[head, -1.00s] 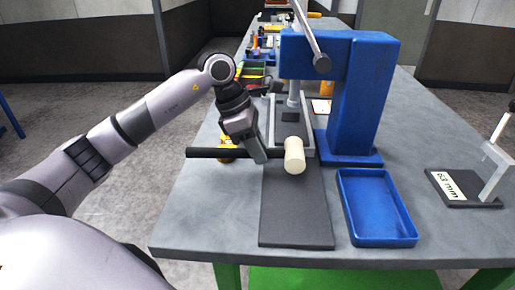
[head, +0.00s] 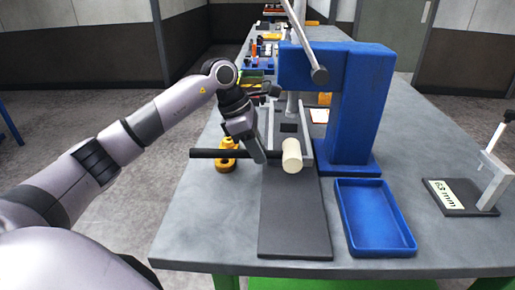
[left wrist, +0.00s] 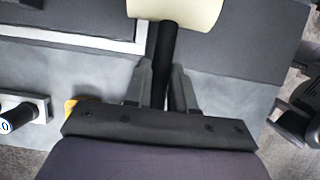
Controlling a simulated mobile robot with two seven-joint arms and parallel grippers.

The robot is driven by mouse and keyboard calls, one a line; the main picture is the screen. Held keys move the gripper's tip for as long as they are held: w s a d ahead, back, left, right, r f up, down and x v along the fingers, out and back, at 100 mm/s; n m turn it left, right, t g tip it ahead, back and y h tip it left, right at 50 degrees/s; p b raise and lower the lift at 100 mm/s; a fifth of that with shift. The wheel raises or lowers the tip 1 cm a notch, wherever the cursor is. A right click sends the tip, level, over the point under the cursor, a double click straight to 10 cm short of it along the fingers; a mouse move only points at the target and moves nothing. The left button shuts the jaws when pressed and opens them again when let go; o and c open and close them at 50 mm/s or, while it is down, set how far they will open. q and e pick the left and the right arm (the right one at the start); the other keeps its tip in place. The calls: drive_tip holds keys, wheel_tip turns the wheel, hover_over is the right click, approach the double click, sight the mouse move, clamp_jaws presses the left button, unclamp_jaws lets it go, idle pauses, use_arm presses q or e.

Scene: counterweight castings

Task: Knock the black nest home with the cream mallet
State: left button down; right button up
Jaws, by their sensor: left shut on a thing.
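My left gripper (head: 259,156) is shut on the black handle of the cream mallet (head: 292,155). The handle lies level across the head view, and the cream head is at its right end. The left wrist view shows the handle between both fingers, with the cream head (left wrist: 175,8) beyond them. The mallet is over the far end of a dark plate, in front of the blue press; I cannot tell whether it touches anything. A small dark block (head: 289,127), perhaps the black nest, sits between pale rails under the press ram. My right gripper is not in view.
A blue press (head: 352,115) with a lever stands right of the mallet. An empty blue tray (head: 375,247) and a gauge stand marked 63 mm (head: 462,207) are to the right. A yellow fitting (head: 227,162) is under the handle. The dark plate (head: 295,220) in front is bare.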

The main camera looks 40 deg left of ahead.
use_arm(q)
drive_tip(key=r, duration=0.1)
drive_tip(key=s+d+r+p, duration=0.1)
drive_tip(key=s+r, duration=0.1)
drive_tip(key=shift+s+d+r+p, duration=0.1)
drive_tip(key=shift+s+d+p, duration=0.1)
drive_tip(key=shift+d+p, duration=0.1)
drive_tip(key=shift+s, duration=0.1)
idle(0.6)
